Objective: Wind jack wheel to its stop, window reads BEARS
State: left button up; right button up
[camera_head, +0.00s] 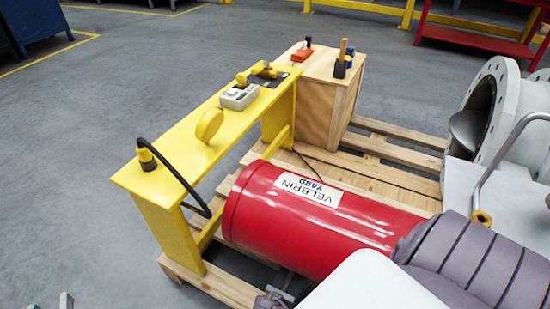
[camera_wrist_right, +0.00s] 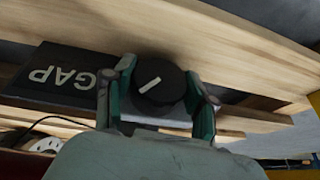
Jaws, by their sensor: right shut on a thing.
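In the right wrist view a round black knob (camera_wrist_right: 158,84) with a white bar mark sits between the teal fingers of my right gripper (camera_wrist_right: 160,75). The gripper is shut on this knob. The white bar is slanted. Beside the knob a dark plate (camera_wrist_right: 62,78) shows the word GAP upside down. In the head view a red cylinder (camera_head: 290,222) labelled VELBRIN YARD lies on a wooden pallet. The knob and plate cannot be made out there. My left gripper (camera_head: 50,304) shows only its fingertips at the bottom left edge, apart and empty.
A yellow bench frame (camera_head: 185,160) stands behind the cylinder, carrying a small meter (camera_head: 239,97) and a black cable. A wooden crate (camera_head: 330,95) stands at its far end. Grey flanged pipework (camera_head: 495,100) is at the right. The floor at left is clear.

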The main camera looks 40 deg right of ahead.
jog(key=shift+s, duration=0.15)
jog(key=shift+t+y, duration=0.3)
jog(key=shift+t, duration=0.2)
pick_arm(q)
jog(key=shift+w+d+r+t, duration=0.15)
jog(key=shift+r+t, duration=0.25)
jog(key=shift+r, duration=0.25)
pick_arm(e)
jog(key=shift+m+t, duration=0.3)
jog(key=shift+t, duration=0.3)
jog(key=o, duration=1.2)
